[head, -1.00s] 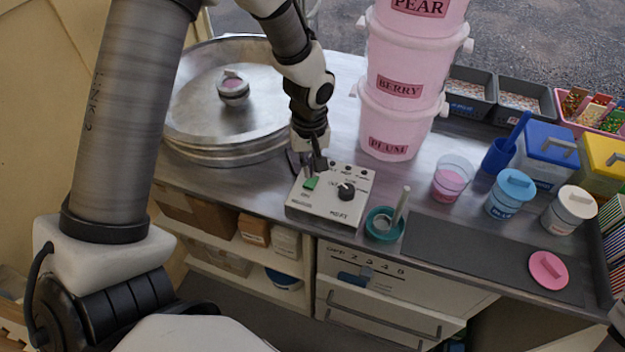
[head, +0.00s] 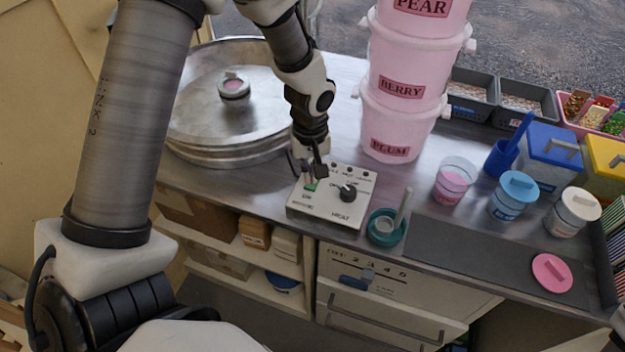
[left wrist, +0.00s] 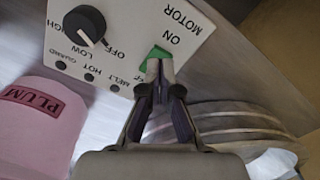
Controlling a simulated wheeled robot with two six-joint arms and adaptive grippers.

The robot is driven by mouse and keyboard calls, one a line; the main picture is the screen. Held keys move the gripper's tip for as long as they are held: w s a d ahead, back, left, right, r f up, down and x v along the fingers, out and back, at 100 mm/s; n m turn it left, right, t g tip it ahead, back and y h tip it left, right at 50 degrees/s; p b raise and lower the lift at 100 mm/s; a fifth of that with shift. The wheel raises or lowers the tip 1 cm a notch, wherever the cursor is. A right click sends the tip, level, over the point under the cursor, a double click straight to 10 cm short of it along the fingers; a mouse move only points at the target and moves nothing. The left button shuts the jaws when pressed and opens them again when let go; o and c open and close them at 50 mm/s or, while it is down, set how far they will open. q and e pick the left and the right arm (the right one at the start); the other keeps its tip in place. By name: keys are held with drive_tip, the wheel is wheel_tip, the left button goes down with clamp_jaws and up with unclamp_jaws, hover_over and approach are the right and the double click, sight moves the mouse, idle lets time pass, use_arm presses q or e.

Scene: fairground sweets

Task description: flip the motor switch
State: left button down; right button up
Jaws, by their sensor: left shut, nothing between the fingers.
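The white control box (head: 330,213) stands on the metal counter. It carries a green motor switch (head: 310,187) at its left and a black knob (head: 347,193). In the left wrist view the green switch (left wrist: 157,54) sits beside the words ON and MOTOR. My left gripper (head: 312,181) points down over the switch, shut and empty. In the left wrist view its fingertips (left wrist: 160,70) overlap the switch's edge and hide part of it. I cannot tell whether they touch it or which way the switch is tipped. My right gripper is not in view.
A round metal pan (head: 215,130) stands left of the box. Stacked pink tubs (head: 397,115) rise behind it at the right. A teal bowl (head: 386,232) sits close to the box's right side. A dark mat (head: 470,258) lies farther right.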

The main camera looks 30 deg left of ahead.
sight(310, 186)
use_arm(q)
drive_tip(key=shift+f+b, duration=0.85)
drive_tip(key=shift+f, duration=0.35)
idle(0.9)
wheel_tip(310, 186, up, 7)
drive_tip(key=p, duration=0.6)
idle(0.4)
